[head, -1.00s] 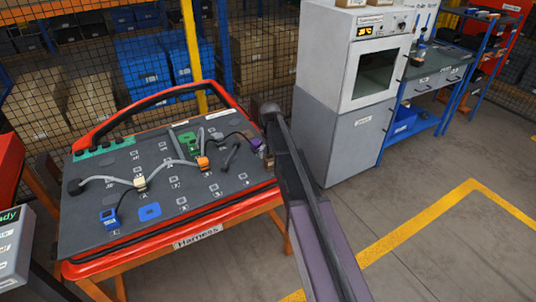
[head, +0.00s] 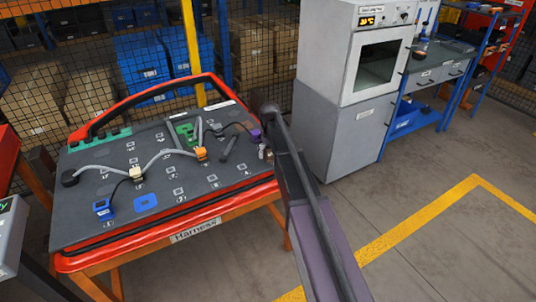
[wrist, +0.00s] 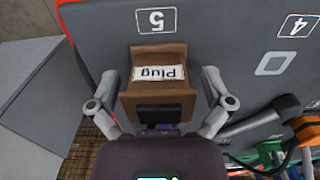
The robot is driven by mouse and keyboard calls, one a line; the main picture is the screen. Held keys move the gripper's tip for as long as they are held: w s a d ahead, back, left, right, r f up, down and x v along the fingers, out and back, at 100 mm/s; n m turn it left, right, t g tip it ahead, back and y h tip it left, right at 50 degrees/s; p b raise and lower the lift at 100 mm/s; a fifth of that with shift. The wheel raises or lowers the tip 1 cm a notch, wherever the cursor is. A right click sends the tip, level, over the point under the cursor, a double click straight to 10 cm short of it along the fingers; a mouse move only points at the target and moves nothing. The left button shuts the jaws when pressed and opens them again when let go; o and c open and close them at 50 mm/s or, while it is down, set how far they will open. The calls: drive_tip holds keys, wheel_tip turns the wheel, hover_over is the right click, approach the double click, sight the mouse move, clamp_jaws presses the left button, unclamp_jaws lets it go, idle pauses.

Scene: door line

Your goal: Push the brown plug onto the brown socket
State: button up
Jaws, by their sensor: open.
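In the wrist view a brown block (wrist: 157,97) with a white "Plug" label, upside down in the picture, lies against the grey board below the tile marked 5. My gripper (wrist: 158,78) is open, with one finger on each side of this brown block. I cannot tell whether the fingers touch it. The brown socket cannot be told apart from the block in this view.
The sloped harness board (head: 100,222) has a raised red rim (head: 155,98). It carries grey cables, a blue connector (head: 103,208), a blue socket (head: 146,202), an orange connector (head: 201,154) and a purple connector (head: 254,134). A grey cabinet (head: 345,135) stands to the right.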

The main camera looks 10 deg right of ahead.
drive_tip(key=shift+c, duration=0.2)
drive_tip(key=c, duration=1.3)
drive_tip(key=shift+c, duration=0.2)
drive_tip(key=shift+r, duration=0.1)
drive_tip(key=shift+s+r, duration=0.1)
drive_tip(key=shift+r, duration=0.05)
